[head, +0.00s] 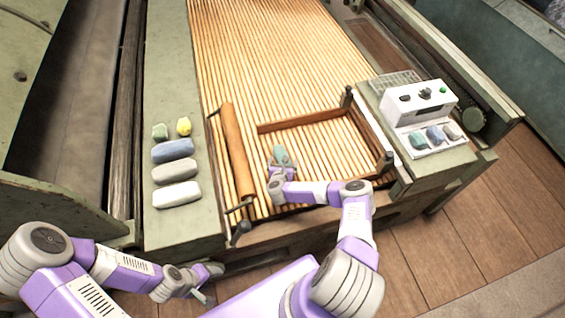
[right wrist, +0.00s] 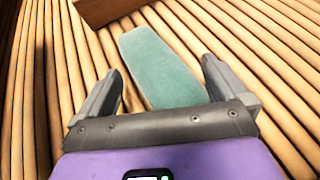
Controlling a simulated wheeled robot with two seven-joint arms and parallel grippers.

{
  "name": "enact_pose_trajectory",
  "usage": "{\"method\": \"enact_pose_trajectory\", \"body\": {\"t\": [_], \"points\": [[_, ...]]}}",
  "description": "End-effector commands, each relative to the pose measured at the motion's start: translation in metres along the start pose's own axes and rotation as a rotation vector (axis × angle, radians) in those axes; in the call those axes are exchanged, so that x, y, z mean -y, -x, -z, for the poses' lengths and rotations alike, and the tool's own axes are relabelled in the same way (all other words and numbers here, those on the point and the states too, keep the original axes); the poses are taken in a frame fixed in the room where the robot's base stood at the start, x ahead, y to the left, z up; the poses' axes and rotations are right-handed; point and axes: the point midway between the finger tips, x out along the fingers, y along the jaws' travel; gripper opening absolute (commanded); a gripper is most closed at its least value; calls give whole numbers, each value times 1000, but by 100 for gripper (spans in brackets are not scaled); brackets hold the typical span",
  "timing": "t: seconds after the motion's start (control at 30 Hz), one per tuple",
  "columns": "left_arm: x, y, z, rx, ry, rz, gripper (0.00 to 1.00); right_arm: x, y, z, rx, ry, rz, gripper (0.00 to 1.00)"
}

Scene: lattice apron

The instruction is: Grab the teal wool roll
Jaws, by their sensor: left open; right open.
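The teal wool roll (head: 281,155) lies on the wooden slats inside the brown wooden frame. In the right wrist view the teal roll (right wrist: 163,70) lies lengthwise between the two fingers, with its near end hidden by my gripper's body. My right gripper (head: 277,166) is open over the near end of the roll, and gaps show on both sides of the roll in the wrist view (right wrist: 161,72). My left gripper (head: 212,285) is open and empty, low at the front, in front of the slatted bed's near edge.
A brown wooden frame (head: 300,121) borders the roll's area, with a brown roller (head: 236,150) to its left. Grey and white rolls (head: 176,170) and small green and yellow lumps lie on the left ledge. A white control box (head: 420,104) and several small wool pieces (head: 435,136) are at right.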

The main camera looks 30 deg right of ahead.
Motion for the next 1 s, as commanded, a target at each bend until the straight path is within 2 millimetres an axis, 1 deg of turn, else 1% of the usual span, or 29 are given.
{"method": "enact_pose_trajectory", "body": {"t": [0.03,0.1,0.3,0.33,0.7,0.97,1.0], "points": [[1,-3,0,0,0,0,60,0,-5,1,1,0,-1,100],[1,-4,0,0,0,0,60,0,-9,0,1,-1,0,100],[1,-3,0,0,0,0,60,0,-9,-1,0,0,-1,100],[1,-3,0,0,0,0,60,0,-9,-1,0,0,-1,98],[1,-3,0,0,0,0,60,0,-8,0,0,0,-1,42],[1,-3,0,0,0,0,60,0,-8,-1,-1,0,-1,41],[1,-2,0,0,0,0,60,0,-7,-3,-1,0,-1,35]]}}
